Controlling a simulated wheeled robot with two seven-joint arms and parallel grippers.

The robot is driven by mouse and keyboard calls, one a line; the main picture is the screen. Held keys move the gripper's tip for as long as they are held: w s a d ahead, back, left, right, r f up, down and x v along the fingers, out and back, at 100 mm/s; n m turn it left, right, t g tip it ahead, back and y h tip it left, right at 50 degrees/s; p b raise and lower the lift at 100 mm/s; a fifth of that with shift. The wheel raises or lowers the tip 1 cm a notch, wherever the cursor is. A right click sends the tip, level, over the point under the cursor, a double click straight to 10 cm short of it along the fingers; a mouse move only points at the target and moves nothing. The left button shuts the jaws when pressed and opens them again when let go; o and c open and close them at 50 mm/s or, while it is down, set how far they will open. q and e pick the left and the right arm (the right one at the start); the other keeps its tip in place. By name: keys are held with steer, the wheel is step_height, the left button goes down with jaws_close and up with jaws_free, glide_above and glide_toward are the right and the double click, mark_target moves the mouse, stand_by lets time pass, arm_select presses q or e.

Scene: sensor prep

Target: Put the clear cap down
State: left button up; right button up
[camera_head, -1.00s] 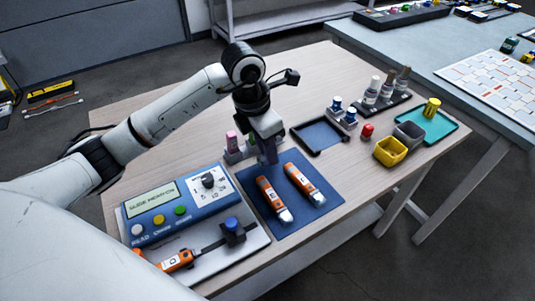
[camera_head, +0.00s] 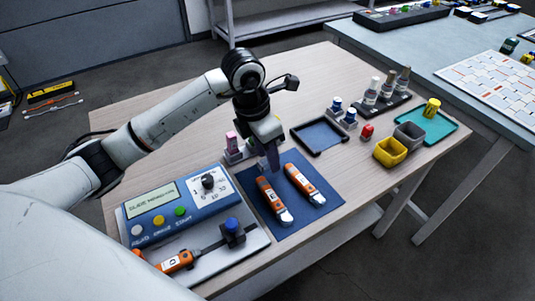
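My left gripper (camera_head: 270,160) points down over the back edge of the blue mat (camera_head: 262,222), just behind the left orange sensor. Its fingers look close together, but whether they are shut or hold a clear cap is too small to tell. Two orange sensors lie on the mat: a left one (camera_head: 269,196) and a right one (camera_head: 300,181). Each has a pale, whitish front end (camera_head: 285,216) that may be a cap. A third orange sensor (camera_head: 176,262) lies at the front of the blue meter (camera_head: 165,215). My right gripper is not in view.
An empty dark tray (camera_head: 320,137), blue-capped vials (camera_head: 343,113), a red item (camera_head: 367,131), a yellow bin (camera_head: 390,152) and a grey bin (camera_head: 409,134) stand right. Bare wood lies behind.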

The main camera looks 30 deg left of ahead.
arm_select(q)
step_height(320, 180, up, 11)
steer(key=s+a, duration=0.1)
steer(key=s, duration=0.1)
steer(key=shift+r, duration=0.15)
steer(key=shift+a, duration=0.1)
stand_by(0.3)
